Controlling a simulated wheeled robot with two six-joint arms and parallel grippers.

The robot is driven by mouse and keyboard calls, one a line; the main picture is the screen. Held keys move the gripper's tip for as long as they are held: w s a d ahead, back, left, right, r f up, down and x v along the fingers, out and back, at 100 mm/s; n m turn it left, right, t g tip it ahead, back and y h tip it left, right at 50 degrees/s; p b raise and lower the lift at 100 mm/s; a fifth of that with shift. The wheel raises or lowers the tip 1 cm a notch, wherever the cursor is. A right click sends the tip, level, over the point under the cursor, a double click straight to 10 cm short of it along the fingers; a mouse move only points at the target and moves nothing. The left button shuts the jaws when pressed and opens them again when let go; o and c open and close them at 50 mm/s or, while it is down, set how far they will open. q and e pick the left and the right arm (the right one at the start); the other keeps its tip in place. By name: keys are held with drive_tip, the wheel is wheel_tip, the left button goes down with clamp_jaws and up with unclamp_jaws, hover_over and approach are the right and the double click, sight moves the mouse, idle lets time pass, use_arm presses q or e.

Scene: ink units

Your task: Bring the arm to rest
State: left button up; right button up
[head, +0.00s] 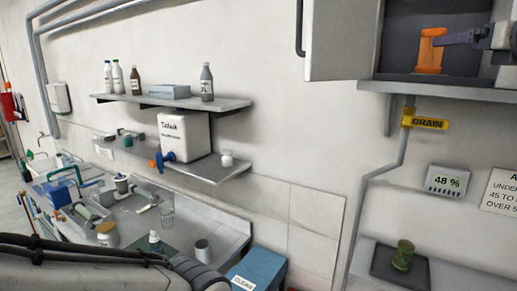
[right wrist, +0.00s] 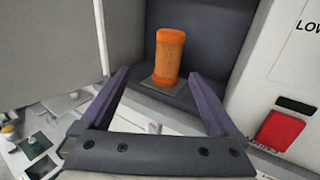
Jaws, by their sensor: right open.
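My right gripper (head: 452,39) reaches in from the right at the open cabinet, level with an orange ribbed cylinder (head: 431,52). In the right wrist view the gripper's (right wrist: 158,74) two purple fingers are wide apart with nothing between them. The orange cylinder (right wrist: 169,54) stands upright on a small plate (right wrist: 153,87) inside the cabinet, just beyond the fingertips. I cannot tell the exact gap. My left gripper is not in view; a grey arm link with black cables, mine, crosses the bottom left of the head view.
Shelves with bottles stand left.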

drive_tip(key=shift+n+y, duration=0.4)
drive_tip(key=shift+y, duration=0.2)
drive_tip(key=shift+s+a+f, duration=0.1)
drive_tip(key=shift+a+f, duration=0.1)
drive_tip(key=shift+f, duration=0.5)
drive_tip(key=shift+a+f, duration=0.25)
drive_tip(key=shift+f, duration=0.5)
drive_tip(key=shift+s+a+f, duration=0.1)
drive_tip(key=shift+a+f, duration=0.1)
drive_tip(key=shift+f, duration=0.5)
